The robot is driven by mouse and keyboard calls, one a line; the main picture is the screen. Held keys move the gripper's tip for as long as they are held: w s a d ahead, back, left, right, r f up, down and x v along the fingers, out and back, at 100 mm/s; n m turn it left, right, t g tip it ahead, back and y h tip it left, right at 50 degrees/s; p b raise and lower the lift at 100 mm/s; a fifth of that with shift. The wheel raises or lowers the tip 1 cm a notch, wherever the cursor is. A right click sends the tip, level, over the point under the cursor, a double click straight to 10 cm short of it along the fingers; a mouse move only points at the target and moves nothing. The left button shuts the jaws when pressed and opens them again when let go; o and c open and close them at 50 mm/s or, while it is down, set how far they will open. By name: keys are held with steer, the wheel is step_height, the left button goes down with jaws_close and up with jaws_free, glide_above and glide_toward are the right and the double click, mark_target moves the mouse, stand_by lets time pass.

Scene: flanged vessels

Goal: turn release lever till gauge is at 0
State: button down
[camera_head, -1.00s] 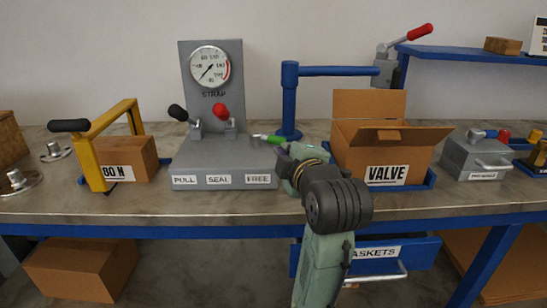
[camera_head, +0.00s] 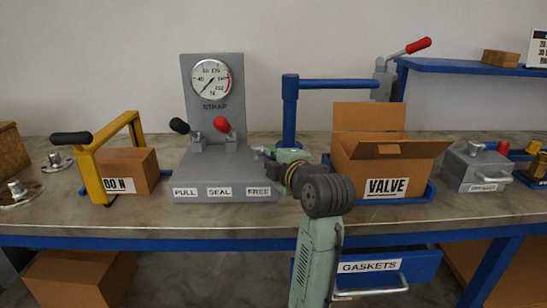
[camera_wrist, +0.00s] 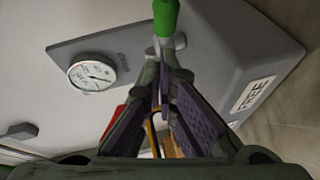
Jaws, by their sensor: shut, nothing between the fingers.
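The grey strap unit (camera_head: 222,170) stands on the bench with a round gauge (camera_head: 211,80) on its back plate. The gauge needle points to the lower left; I cannot read the exact value. A black-handled lever (camera_head: 180,126) and a red-handled lever (camera_head: 222,125) stand above the PULL and SEAL labels. The green-handled lever (camera_wrist: 166,18) shows in the wrist view just beyond my fingertips; in the head view its green handle is hidden. My gripper (camera_head: 262,153) is shut and empty beside this lever, above the FREE label (camera_head: 259,191). I cannot tell whether they touch.
A blue post with a side arm (camera_head: 290,110) rises behind my gripper. An open VALVE box (camera_head: 385,165) stands close to its right. A yellow frame (camera_head: 98,178) and a box (camera_head: 143,165) are at left. An open GASKETS drawer (camera_head: 375,267) juts out below the bench.

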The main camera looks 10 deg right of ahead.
mark_target(274, 149)
steer(key=shift+w+d+f, duration=0.3)
steer(key=shift+w+d, duration=0.3)
steer(key=shift+w, duration=0.25)
steer(key=shift+w+d+f+b, duration=0.2)
steer(key=shift+w+d+b, duration=0.25)
steer(key=shift+d, duration=0.2)
steer(key=shift+w+d+r, duration=0.15)
steer(key=shift+d+r, duration=0.05)
steer(key=shift+d, duration=0.1)
steer(key=shift+a, duration=0.1)
